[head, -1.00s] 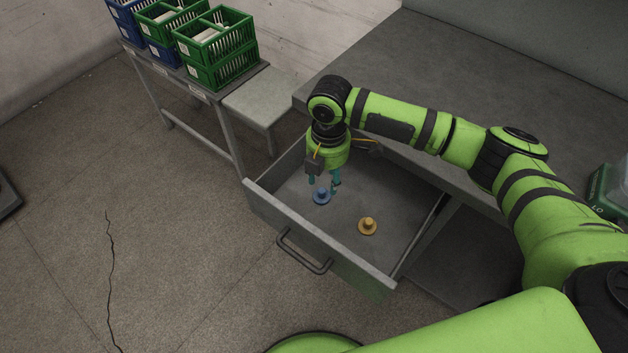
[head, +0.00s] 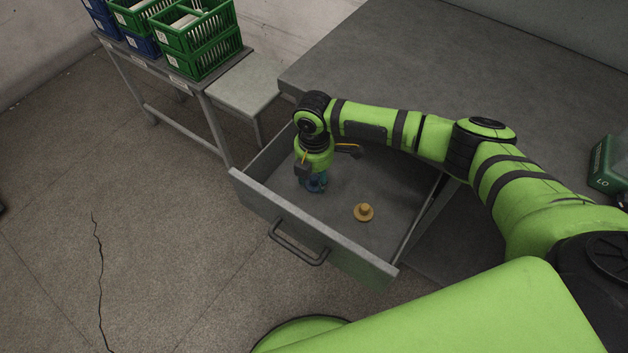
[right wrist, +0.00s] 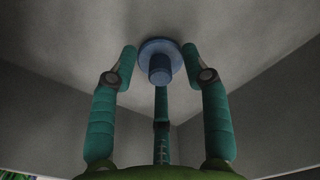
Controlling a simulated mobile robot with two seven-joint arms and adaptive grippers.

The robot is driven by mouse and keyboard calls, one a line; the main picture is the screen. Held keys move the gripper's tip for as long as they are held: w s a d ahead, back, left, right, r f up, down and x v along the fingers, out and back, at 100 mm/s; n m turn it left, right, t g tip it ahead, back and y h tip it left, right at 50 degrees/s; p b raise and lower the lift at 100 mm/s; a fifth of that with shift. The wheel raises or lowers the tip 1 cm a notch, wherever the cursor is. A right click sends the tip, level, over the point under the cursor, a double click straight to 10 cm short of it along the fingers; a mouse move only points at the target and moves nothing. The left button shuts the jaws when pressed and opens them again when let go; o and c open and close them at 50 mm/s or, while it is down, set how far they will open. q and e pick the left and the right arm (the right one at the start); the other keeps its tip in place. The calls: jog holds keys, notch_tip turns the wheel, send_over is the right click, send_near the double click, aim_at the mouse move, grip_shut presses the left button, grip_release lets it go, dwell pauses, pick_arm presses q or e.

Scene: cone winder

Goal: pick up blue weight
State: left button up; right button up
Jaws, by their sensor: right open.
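The blue weight (head: 314,187) stands on the floor of the open drawer (head: 392,192), near its left end, partly hidden by my gripper in the head view. In the right wrist view the blue weight (right wrist: 160,62) shows its round base and knob between the teal fingers. My right gripper (head: 316,180) is open and points down, its fingers around the weight. My left gripper is not in view.
A yellow weight (head: 364,212) stands in the drawer to the right of the blue one. The drawer's front wall with its handle (head: 298,245) is nearest. A grey worktop (head: 420,70) lies behind. Green crates (head: 195,40) stand on a bench at upper left.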

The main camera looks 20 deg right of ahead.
grip_shut()
jog(key=shift+r, duration=0.15)
